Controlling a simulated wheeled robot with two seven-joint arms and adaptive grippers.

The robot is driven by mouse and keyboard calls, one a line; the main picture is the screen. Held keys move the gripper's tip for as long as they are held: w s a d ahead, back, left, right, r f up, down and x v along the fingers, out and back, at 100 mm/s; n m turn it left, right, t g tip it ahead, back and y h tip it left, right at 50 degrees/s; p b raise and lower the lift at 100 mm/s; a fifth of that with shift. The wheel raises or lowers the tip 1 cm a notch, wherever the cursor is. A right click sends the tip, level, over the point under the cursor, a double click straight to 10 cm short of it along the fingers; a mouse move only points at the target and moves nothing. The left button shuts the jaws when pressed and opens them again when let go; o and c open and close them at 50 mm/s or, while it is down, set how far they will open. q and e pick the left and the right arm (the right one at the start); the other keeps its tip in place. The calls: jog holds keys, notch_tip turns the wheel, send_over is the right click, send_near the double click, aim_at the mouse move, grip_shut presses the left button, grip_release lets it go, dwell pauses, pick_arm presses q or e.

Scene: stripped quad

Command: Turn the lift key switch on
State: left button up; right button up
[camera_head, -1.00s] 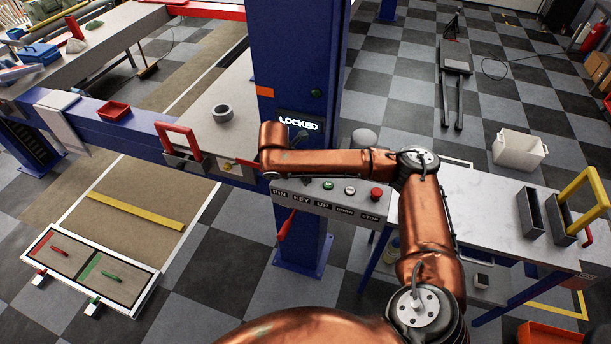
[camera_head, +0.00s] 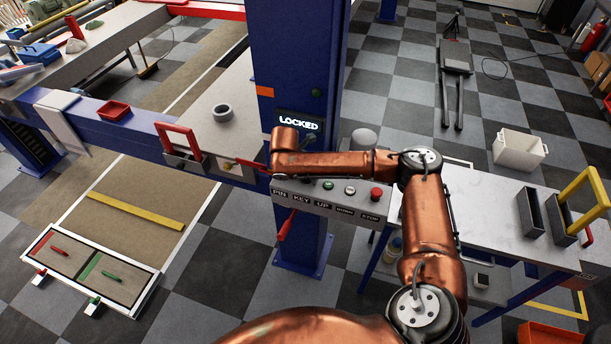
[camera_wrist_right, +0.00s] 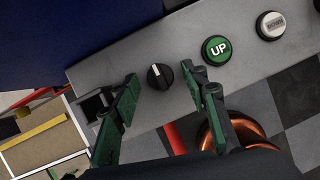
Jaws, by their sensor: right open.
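The control panel (camera_head: 335,207) on the blue post carries the labels PIN, KEY, UP, DOWN and STOP. In the right wrist view, the key switch (camera_wrist_right: 160,76) is a round black knob with a white mark, left of the green UP button (camera_wrist_right: 216,49). My right gripper (camera_wrist_right: 160,73) is open, its two green-black fingers on either side of the knob in the picture. I cannot tell how near the tips are to the panel. In the head view my arm hides the gripper and the knob. A lit sign (camera_head: 299,123) reads LOCKED. My left gripper is out of view.
A red STOP button (camera_head: 376,194) and a green button (camera_head: 350,190) are on the panel. A red tag (camera_head: 286,226) hangs below it. The blue post (camera_head: 295,60) rises behind.

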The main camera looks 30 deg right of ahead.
grip_shut()
jog(key=shift+r+m+p, duration=0.15)
jog(key=shift+m+p, duration=0.15)
jog(key=shift+p, duration=0.35)
jog(key=m+g+p, duration=0.1)
jog(key=m+p, duration=0.1)
jog(key=p, duration=0.1)
jog(key=m+p, duration=0.2)
jog(key=p, duration=0.1)
jog(key=m+g+p, duration=0.1)
jog(key=m+p, duration=0.1)
jog(key=p, duration=0.1)
jog(key=shift+w+r+g, duration=0.1)
jog(key=shift+w+g, duration=0.15)
jog(key=shift+g, duration=0.05)
jog(key=m+g+p, duration=0.1)
jog(key=m+p, duration=0.1)
jog(key=shift+w+m, duration=0.1)
jog(key=shift+m, duration=0.2)
jog(key=shift+w+f+m+g+y+p, duration=0.15)
jog(key=shift+m+g+p, duration=0.1)
jog(key=shift+m, duration=0.45)
jog(key=shift+s+f+m+g+y+p, duration=0.15)
jog(key=shift+m+g+p, duration=0.1)
jog(key=shift+m, duration=0.45)
jog(key=shift+w+d, duration=0.1)
grip_release()
